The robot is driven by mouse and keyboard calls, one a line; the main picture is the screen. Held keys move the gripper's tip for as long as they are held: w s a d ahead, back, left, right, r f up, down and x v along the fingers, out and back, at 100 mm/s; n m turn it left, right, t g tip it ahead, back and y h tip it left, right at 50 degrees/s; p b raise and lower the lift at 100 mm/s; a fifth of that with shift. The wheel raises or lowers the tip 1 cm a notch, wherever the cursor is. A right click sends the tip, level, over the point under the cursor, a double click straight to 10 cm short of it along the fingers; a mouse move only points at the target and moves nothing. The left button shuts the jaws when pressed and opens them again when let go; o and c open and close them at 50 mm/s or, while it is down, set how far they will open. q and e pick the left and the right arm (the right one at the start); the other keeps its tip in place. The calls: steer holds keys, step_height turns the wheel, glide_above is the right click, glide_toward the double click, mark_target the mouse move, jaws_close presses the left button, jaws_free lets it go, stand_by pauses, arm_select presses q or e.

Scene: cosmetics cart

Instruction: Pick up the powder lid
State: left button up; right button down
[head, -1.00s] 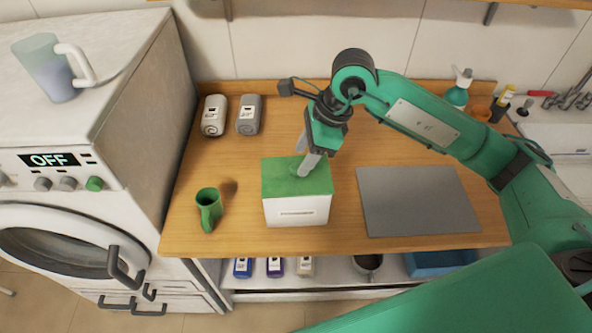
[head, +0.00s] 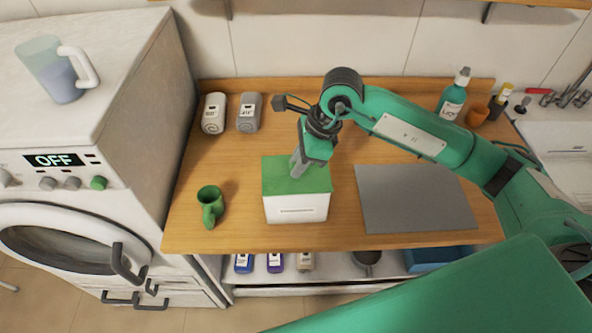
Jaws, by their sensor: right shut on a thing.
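The powder lid (head: 312,184) is the green top of a white box (head: 298,209) in the middle of the wooden counter. It appears to sit level on the box, with no clear gap between them. My right gripper (head: 298,170) points down at the back middle of the lid, and its fingers are closed together on it. The part of the lid between the fingers is hidden by them. My left gripper is not in view.
A green mug (head: 210,207) stands left of the box. A grey board (head: 415,198) lies to the right. Two packs (head: 213,113) (head: 249,112) and a teal bottle (head: 453,95) stand at the back. A washing machine (head: 70,215) bounds the left side.

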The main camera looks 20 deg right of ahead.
steer(key=shift+r, duration=0.1)
step_height(320, 180, up, 19)
steer(key=b, duration=0.4)
steer(key=f+p, duration=1.1)
steer(key=shift+w+p, duration=0.2)
steer(key=shift+p, duration=0.15)
steer(key=shift+s+f, duration=0.2)
steer(key=shift+f, duration=0.3)
steer(key=shift+f+b, duration=0.3)
steer(key=shift+f, duration=1.25)
steer(key=shift+f+b, duration=1.4)
steer(key=shift+f, duration=0.4)
steer(key=shift+b, duration=0.75)
